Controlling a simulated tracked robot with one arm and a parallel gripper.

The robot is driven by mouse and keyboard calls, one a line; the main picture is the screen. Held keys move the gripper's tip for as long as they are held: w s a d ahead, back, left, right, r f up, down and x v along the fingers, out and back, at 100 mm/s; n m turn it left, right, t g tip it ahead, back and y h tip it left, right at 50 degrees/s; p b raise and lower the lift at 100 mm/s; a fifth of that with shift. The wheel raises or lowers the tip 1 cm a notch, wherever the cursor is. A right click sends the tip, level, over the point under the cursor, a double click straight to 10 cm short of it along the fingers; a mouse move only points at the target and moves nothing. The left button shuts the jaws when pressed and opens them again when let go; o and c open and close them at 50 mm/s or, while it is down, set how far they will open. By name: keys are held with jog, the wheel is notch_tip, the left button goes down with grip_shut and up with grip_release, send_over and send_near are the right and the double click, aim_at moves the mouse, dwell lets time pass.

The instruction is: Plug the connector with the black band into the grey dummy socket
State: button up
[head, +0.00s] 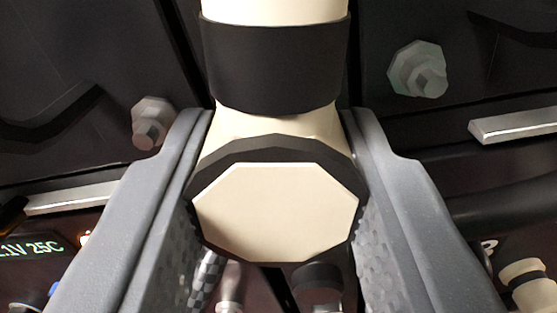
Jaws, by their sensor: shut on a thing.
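The connector (272,210) is cream-coloured with a wide black band (277,65) around its upper part. It fills the middle of the head view, its octagonal cream face toward the camera. My gripper (275,220) is shut on the connector, with one grey finger on each side of it. I cannot make out a grey dummy socket in this view. Whatever lies directly behind the connector is hidden by it.
Dark battery cases fill the background. Grey bolt-like terminals stand at left (152,122) and right (418,70). A metal bar (515,125) is at right. A lit display (32,249) is at lower left. Another cream, black-banded part (530,283) shows at lower right.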

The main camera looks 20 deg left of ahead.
jog(key=shift+w, duration=0.3)
jog(key=o, duration=1.2)
jog(key=shift+c, duration=0.2)
jog(key=shift+s, duration=0.15)
jog(key=b+v, duration=0.2)
jog(key=v, duration=1.1)
jog(key=shift+s, duration=0.25)
jog(key=shift+f, duration=0.1)
